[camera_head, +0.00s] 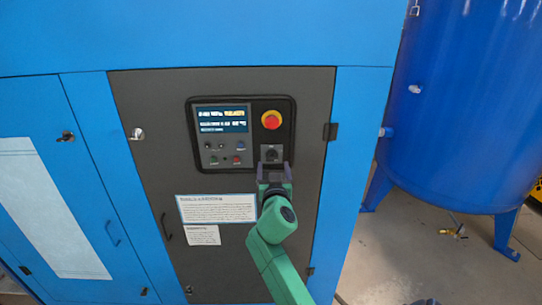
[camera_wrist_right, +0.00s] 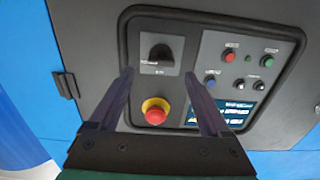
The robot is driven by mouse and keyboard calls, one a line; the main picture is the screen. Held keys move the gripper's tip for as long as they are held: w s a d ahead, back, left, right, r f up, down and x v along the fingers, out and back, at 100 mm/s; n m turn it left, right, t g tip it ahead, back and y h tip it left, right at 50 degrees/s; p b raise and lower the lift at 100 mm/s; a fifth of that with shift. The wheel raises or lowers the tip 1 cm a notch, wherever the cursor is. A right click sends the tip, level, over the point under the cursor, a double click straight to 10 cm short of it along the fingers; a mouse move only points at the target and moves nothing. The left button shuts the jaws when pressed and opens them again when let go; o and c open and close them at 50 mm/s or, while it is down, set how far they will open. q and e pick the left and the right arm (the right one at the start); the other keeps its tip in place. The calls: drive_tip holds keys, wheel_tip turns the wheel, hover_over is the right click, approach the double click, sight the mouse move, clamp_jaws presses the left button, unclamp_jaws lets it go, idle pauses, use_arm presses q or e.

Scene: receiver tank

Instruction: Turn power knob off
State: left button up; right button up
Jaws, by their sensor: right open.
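The power knob (camera_head: 271,154) is a black rotary switch on a light square plate, low on the right of the control panel. In the right wrist view, which is upside down, the knob (camera_wrist_right: 160,53) shows whole beyond the fingertips, its handle in line with the gap between them. My right gripper (camera_head: 274,167) is open and empty, just below and in front of the knob in the head view. Its two fingers (camera_wrist_right: 158,75) appear apart from the knob; the exact distance is hard to tell. My left gripper is not in view.
A red emergency stop on a yellow base (camera_head: 271,120) sits just above the knob. A lit display (camera_head: 221,119) and small buttons are to the left. The panel is on a dark door (camera_head: 150,100) of a blue cabinet. A blue tank (camera_head: 460,110) stands at right.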

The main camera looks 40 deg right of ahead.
sight(272, 159)
drive_tip(key=x, duration=0.4)
drive_tip(key=shift+w+p, duration=0.2)
drive_tip(key=shift+p, duration=0.1)
drive_tip(key=shift+w+d, duration=0.1)
drive_tip(key=shift+d, duration=0.25)
drive_tip(key=shift+a, duration=0.15)
drive_tip(key=c, duration=0.4)
clamp_jaws()
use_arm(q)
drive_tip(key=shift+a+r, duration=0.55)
